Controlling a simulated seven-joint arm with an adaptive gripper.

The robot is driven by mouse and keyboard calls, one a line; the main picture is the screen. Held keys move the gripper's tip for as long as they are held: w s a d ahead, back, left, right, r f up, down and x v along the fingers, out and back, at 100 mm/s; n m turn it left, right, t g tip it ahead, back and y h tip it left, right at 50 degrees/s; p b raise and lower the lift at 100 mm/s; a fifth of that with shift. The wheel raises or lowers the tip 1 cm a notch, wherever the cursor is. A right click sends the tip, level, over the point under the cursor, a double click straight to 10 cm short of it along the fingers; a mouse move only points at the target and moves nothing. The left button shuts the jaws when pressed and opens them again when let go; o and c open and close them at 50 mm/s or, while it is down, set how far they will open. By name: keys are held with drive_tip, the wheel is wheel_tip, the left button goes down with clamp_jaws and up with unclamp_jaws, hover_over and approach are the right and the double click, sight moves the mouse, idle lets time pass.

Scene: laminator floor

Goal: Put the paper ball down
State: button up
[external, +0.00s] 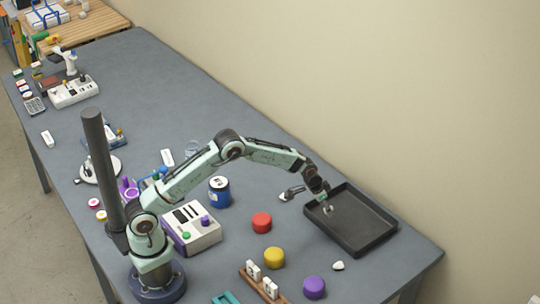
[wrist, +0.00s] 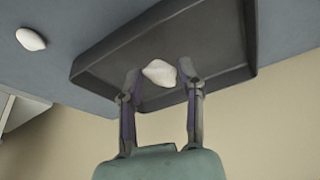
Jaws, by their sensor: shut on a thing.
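My gripper (wrist: 161,80) is shut on a white crumpled paper ball (wrist: 159,72), which sits between the two fingertips in the wrist view. In the external view my gripper (external: 325,205) hangs over the left part of a dark rectangular tray (external: 378,243). The held ball is small there and partly hidden by the fingers. The tray's floor and raised rim (wrist: 250,35) show behind the ball in the wrist view. I cannot tell exactly how high the ball is above the tray floor.
A white lump (external: 338,266) lies on the grey table in front of the tray. A blue can (external: 220,192) and a white box with knobs (external: 192,228) are nearer my base.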

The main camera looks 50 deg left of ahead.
sight(336, 225)
drive_tip(key=w+f, duration=0.3)
drive_tip(key=shift+d+f, duration=0.35)
drive_tip(key=shift+f, duration=0.05)
drive_tip(key=shift+w+f, duration=0.2)
drive_tip(key=shift+f, duration=1.45)
drive_tip(key=shift+f, duration=0.1)
drive_tip(key=o, duration=0.7)
